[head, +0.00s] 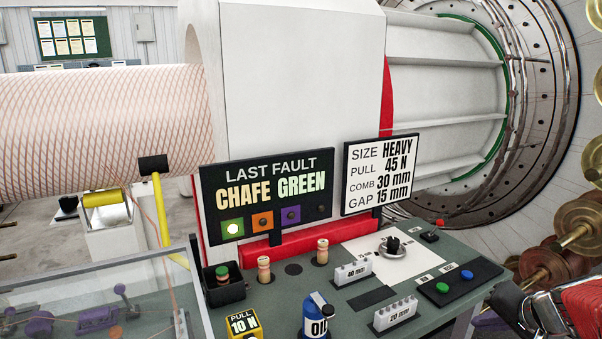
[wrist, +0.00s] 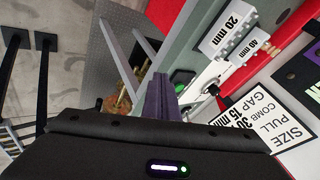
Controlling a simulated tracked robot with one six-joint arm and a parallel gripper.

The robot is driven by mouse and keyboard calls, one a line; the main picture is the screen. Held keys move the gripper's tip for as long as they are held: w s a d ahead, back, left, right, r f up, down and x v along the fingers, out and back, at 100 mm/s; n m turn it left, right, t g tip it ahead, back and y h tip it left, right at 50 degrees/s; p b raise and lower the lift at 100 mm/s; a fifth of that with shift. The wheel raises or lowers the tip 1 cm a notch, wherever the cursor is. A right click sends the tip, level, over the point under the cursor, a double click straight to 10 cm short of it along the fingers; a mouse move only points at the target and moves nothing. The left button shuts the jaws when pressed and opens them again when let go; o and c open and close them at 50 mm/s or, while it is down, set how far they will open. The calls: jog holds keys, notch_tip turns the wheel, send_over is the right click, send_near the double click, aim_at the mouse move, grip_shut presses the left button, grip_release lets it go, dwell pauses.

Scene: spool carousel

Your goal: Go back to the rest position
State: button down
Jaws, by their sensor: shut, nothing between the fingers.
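My gripper (wrist: 160,92) is shut and empty in the wrist view, its fingers pressed together over the edge of the green console. The green console (head: 283,297) also shows in the head view, where part of my arm reaches in at the lower right corner, right of the console. The fingers hide a little of the console edge and the floor in the wrist view.
On the console are a 40 mm comb (head: 353,273), a 20 mm comb (head: 395,314), an oil bottle (head: 316,316), a yellow 10 N block (head: 243,323), pegs and a green button (head: 442,288). Signs (head: 266,195) stand behind. Brass spools (head: 577,222) are at right.

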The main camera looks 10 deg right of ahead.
jog(key=s+a+r+n, duration=0.1)
jog(key=s+a+n, duration=0.2)
jog(key=a, duration=0.6)
jog(key=s+a+r+n+g, duration=0.1)
jog(key=s+a+n, duration=0.3)
jog(key=a, duration=0.6)
jog(key=s+a+r+n+g, duration=0.1)
jog(key=s+a+n, duration=0.3)
jog(key=a, duration=0.6)
jog(key=shift+s+r, duration=0.65)
